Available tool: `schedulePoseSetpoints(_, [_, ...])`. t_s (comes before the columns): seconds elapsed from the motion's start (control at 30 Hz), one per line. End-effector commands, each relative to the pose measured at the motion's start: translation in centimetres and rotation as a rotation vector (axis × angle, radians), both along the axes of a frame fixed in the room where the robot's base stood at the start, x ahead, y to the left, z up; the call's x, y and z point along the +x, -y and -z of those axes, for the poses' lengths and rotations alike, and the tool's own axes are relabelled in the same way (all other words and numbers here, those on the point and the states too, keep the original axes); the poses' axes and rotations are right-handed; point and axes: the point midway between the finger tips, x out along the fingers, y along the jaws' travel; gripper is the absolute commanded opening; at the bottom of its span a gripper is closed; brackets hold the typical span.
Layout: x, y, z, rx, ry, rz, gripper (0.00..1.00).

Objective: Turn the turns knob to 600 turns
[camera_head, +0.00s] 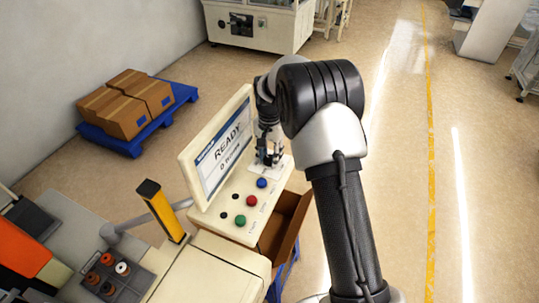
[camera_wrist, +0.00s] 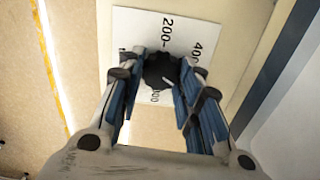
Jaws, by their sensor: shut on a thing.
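The turns knob (camera_wrist: 161,72) is dark and round, on a white dial plate (camera_wrist: 136,27) with black numbers. In the wrist view "200" and "400" are readable above it; a number below it is partly hidden by my fingers. My gripper (camera_head: 269,158) is at the upper right end of the control panel (camera_head: 226,220), over the dial plate. Its two blue-sided fingers are shut on the knob, one on each side.
A blue button (camera_head: 262,183), a red button (camera_head: 252,200) and a green button (camera_head: 240,220) sit on the panel below the gripper. A yellow-and-black post (camera_head: 160,208) stands left. An open brown box (camera_head: 283,226) is below the panel. Cartons (camera_head: 127,100) lie on a blue pallet.

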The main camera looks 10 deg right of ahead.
Motion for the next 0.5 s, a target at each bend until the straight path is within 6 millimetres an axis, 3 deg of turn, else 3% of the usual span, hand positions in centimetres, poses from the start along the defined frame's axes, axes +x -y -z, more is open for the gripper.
schedulePoseSetpoints(0.27, [0.04,0.01,-0.04,0.0,0.001,0.0,0.08])
schedulePoseSetpoints(0.3, [0.04,0.01,-0.04,0.0,0.001,0.0,0.33])
schedulePoseSetpoints(0.5, [0.04,0.0,-0.03,0.0,0.001,-0.001,0.46])
